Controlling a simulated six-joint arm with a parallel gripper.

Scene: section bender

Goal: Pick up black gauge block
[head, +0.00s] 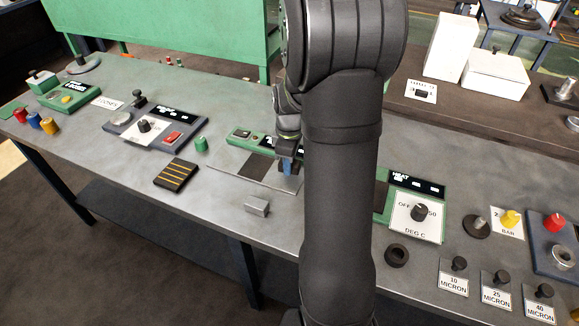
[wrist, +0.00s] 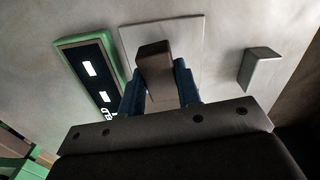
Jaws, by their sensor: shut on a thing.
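The black gauge block (wrist: 154,62) is a dark, brownish-black rectangular block in the wrist view. It sits between the blue fingers of my gripper (wrist: 158,84), which is shut on it. In the head view my gripper (head: 288,166) is over the right part of a pale flat plate (head: 225,161) on the bench. The block cannot be made out there, behind the fingers and arm. I cannot tell whether it touches the plate.
A small grey block (head: 257,206) lies in front of the plate. A striped black block (head: 176,173) and a green knob (head: 201,144) stand left. A green-edged panel (head: 243,136) is behind the plate; a heater control (head: 419,212) is right. Bench between is clear.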

